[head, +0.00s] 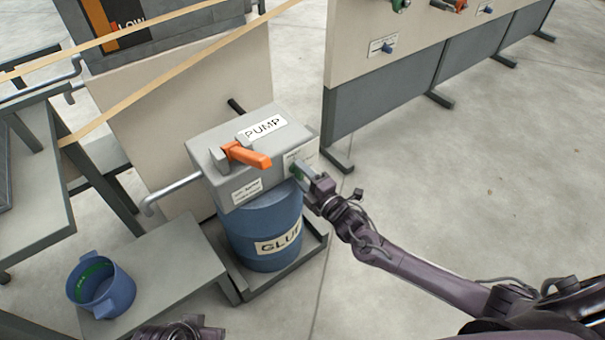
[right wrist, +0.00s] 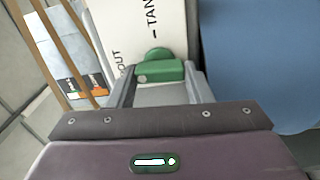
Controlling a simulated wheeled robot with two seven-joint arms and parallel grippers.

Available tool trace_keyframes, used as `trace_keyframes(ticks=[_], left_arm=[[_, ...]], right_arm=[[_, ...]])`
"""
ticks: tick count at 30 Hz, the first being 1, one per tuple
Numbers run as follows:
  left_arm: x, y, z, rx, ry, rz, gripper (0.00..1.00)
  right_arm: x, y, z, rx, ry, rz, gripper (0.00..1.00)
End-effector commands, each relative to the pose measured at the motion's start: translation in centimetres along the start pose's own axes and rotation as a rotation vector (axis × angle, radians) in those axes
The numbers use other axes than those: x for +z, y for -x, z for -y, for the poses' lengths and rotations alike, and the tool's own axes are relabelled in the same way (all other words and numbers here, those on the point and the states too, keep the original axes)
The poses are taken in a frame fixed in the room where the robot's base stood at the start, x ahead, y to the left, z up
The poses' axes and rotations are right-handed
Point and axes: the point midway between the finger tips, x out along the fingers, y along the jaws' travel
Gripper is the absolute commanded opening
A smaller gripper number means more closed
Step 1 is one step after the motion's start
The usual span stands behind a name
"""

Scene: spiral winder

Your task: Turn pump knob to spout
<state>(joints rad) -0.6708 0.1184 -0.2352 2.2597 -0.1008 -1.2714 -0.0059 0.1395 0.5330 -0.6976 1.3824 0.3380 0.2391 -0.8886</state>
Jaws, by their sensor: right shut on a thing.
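The pump is a grey box (head: 230,150) with a "PUMP" label, set on top of a blue drum (head: 262,228) marked as glue. A small green knob (right wrist: 158,68) sits on the side of the box, beside a white label plate (right wrist: 140,30) with partly hidden lettering, "-TAN" and "OUT". My right gripper (head: 305,180) is at that side of the box, shut on the green knob; the wrist view shows the knob between its fingertips (right wrist: 158,80). Part of my left arm shows at the bottom edge; its fingers are not visible.
An orange-handled lever (head: 247,155) is on top of the box. A bent grey pipe (head: 170,190) leaves its left side, above a low bench (head: 165,262) bearing a blue pot (head: 102,288). A tall panel (head: 420,60) stands behind on the right. The floor at right is clear.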

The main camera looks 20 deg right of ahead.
Motion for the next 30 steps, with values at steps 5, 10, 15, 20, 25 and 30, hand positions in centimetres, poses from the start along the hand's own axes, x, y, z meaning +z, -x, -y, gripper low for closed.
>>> trace_keyframes(ticks=[5, 10, 15, 20, 25, 30], left_arm=[[0.03, 0.12, 0.25, -0.004, 0.007, 0.009, 0.36], [0.07, 0.14, 0.41, -0.007, 0.009, 0.016, 0.36], [0.01, 0.13, 0.44, -0.008, 0.009, 0.015, 0.36], [-0.02, 0.12, 0.42, -0.007, 0.008, 0.013, 0.36], [-0.04, 0.11, 0.37, -0.007, 0.007, 0.012, 0.36], [-0.04, 0.11, 0.29, -0.005, 0.006, 0.011, 0.36]], right_arm=[[-0.08, 0.02, 0.09, -0.002, 0.058, -0.002, 0.23], [-0.08, 0.03, 0.12, -0.002, 0.085, -0.002, 0.23], [-0.07, 0.03, 0.13, -0.002, 0.091, -0.001, 0.23], [-0.06, 0.03, 0.14, -0.002, 0.091, -0.001, 0.23], [-0.05, 0.03, 0.14, -0.002, 0.091, -0.001, 0.56], [-0.03, 0.02, 0.10, -0.001, 0.090, -0.001, 0.67]])
